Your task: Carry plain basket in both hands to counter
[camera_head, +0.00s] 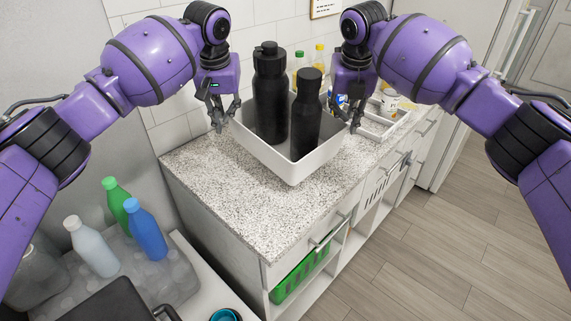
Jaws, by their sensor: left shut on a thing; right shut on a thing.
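The plain basket (292,168) is a white, open tub with two tall black bottles (270,95) (306,115) standing in it. It is over the speckled counter (230,200); I cannot tell whether its base touches the top. My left gripper (219,122) is shut on the basket's left rim. My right gripper (353,122) is shut on its right rim. The fingertips are partly hidden against the rim, and the bottles hide most of the basket's inside.
A white tray (375,132) with small items stands on the counter at the right, behind my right gripper. Yellow-capped bottles (319,55) stand at the back. An ice bin with blue (146,232), green and white bottles is at lower left. The counter's front left is clear.

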